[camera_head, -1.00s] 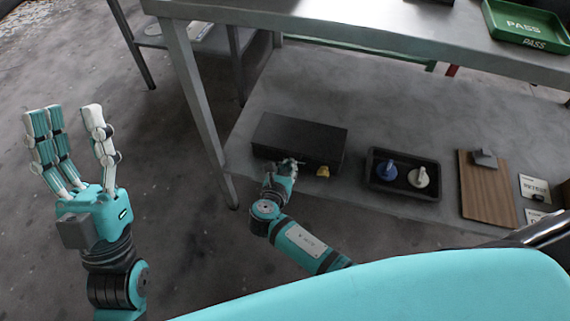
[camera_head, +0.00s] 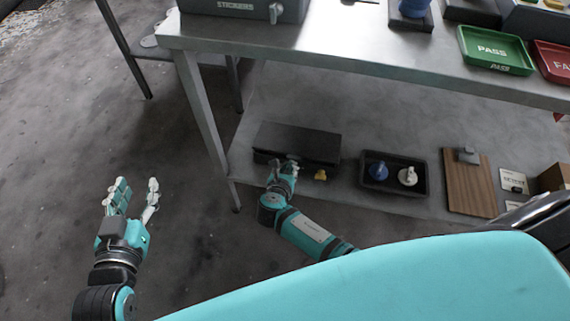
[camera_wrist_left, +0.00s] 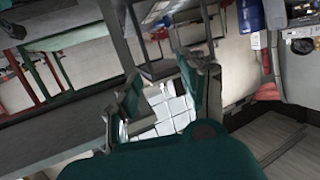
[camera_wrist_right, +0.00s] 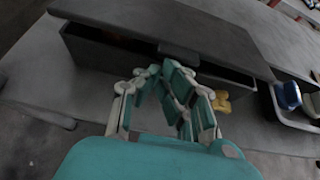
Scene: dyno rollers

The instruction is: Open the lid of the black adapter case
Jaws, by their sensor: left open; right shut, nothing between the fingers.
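The black adapter case (camera_head: 298,142) lies on the lower shelf, and its lid also fills the upper part of the right wrist view (camera_wrist_right: 190,25). A dark gap shows under the lid's front edge there, and the lid looks slightly raised. My right gripper (camera_head: 286,166) is shut and empty at the case's front. In the right wrist view its fingertips (camera_wrist_right: 168,75) are just below the lid's front tab; whether they touch is unclear. My left gripper (camera_head: 137,190) is open and empty over the floor, left of the table and away from the case.
A yellow piece (camera_head: 320,175) sits right of my right gripper. A black tray (camera_head: 393,188) with a blue and a white knobbed part stands farther right, then a clipboard (camera_head: 470,185). The table top (camera_head: 340,45) overhangs the shelf, with a leg (camera_head: 203,120) left of the case.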

